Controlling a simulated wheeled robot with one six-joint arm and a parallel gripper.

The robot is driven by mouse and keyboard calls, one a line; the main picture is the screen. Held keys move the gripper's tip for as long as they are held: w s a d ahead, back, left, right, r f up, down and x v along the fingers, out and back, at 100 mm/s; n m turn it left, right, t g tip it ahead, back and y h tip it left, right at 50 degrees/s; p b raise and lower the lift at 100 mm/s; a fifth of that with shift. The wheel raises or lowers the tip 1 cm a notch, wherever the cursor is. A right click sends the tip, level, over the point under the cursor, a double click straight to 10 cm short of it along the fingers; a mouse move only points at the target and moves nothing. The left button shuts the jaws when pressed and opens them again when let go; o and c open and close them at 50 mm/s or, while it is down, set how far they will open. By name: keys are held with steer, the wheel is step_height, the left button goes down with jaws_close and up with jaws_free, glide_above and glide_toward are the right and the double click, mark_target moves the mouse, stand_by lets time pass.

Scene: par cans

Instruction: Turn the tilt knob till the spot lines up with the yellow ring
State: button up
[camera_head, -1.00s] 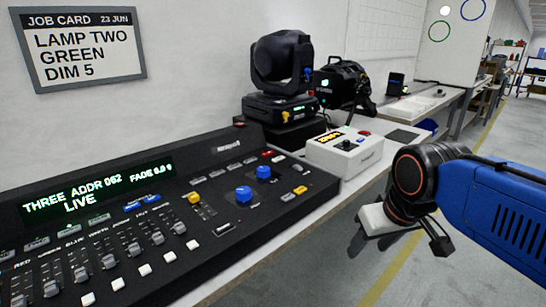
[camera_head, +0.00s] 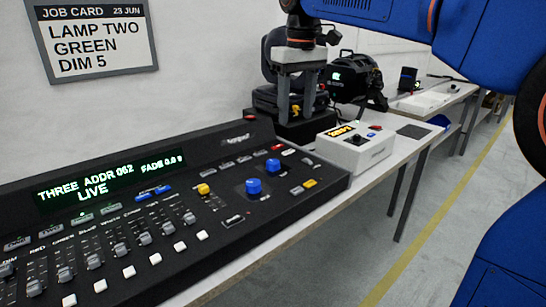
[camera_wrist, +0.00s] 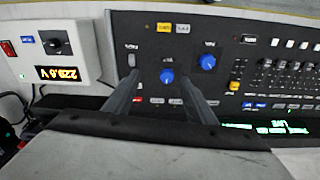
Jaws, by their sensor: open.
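My gripper (camera_head: 296,118) points down over the far right part of the black lighting console (camera_head: 225,205), its two grey fingers apart and empty. In the wrist view the open fingers (camera_wrist: 162,100) appear either side of a blue knob (camera_wrist: 167,76), without visible contact. A second blue knob (camera_wrist: 208,62) lies to its right there. In the head view the farther blue knob (camera_head: 272,165) and the nearer one (camera_head: 253,186) stand on the console. The knob labels are too small to read surely. The light spot and yellow ring are not visible now.
A white control box (camera_head: 355,150) with a black knob and amber display stands just right of the console. A black moving-head lamp (camera_head: 265,105) stands behind my gripper, partly hidden. Another black lamp (camera_head: 350,80) is beyond. The floor (camera_head: 440,260) at right is clear.

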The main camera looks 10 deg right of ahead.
steer(key=n, duration=0.1)
glide_toward(273, 161)
steer(key=shift+g, duration=0.4)
steer(key=f, duration=0.8)
steer(key=shift+w+a+f, duration=0.1)
steer(key=shift+w+f, duration=0.05)
steer(key=shift+w, duration=0.1)
steer(key=shift+c, duration=0.4)
steer(key=c, duration=1)
